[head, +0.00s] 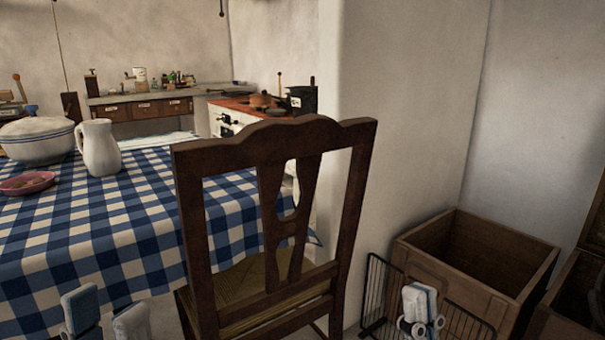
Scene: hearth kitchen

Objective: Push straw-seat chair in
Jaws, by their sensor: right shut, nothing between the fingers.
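The straw-seat chair (190,205) stands in the middle of the head view, its dark wooden back toward me. Part of its woven seat (235,285) shows through the slats. Its lower legs are cut off by the frame. Beyond and left of it is the table with a blue-and-white checked cloth (110,225). My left gripper (106,308) is at the bottom left, fingers apart and empty, left of the chair. My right gripper (421,308) is at the bottom right, shut and empty, right of the chair and apart from it.
A white pitcher (99,150), a large bowl (38,140) and a pink dish (27,183) stand on the table. A white wall (400,120) rises right of the chair. A black wire rack (378,285) and a wooden crate (490,262) are at the lower right.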

